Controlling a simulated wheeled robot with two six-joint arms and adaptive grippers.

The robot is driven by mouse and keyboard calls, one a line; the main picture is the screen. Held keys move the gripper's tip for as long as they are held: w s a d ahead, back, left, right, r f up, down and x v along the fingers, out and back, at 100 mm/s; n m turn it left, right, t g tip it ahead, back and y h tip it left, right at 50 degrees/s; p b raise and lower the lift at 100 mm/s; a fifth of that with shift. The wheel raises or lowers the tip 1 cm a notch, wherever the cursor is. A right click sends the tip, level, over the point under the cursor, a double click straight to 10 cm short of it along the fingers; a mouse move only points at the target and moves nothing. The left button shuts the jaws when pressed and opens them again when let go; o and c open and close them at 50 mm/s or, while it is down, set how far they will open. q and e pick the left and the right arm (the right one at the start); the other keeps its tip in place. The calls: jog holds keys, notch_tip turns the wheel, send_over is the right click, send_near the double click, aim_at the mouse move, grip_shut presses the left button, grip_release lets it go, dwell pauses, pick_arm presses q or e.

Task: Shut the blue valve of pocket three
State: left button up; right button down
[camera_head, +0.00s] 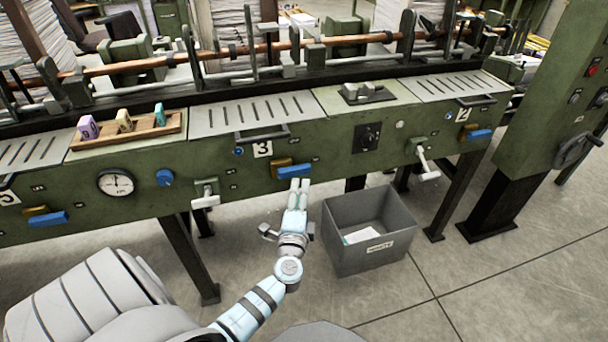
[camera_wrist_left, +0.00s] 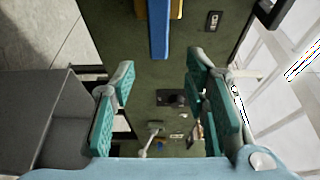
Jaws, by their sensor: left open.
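The blue valve handle of pocket three (camera_head: 290,172) sticks out roughly level from the green machine front, below and right of the plate marked 3 (camera_head: 263,149). My left gripper (camera_head: 300,184) is just below and in front of the blue handle. In the left wrist view the fingers (camera_wrist_left: 160,85) are spread apart with nothing between them. The blue handle (camera_wrist_left: 160,32) shows beyond the fingertips, its upper end cut off by the frame. Contact is not visible. My right gripper is out of view.
A grey bin (camera_head: 377,253) with paper inside stands on the floor right of my left gripper. A metal lever (camera_head: 206,194) sticks out to the left. A wooden tray (camera_head: 165,132) lies on the machine top.

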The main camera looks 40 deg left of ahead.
aim_at(305, 172)
pick_arm(q)
jog(key=b+x, duration=0.1)
jog(key=x, duration=0.8)
jog(key=shift+w, duration=0.1)
jog(key=shift+d, duration=0.1)
grip_shut()
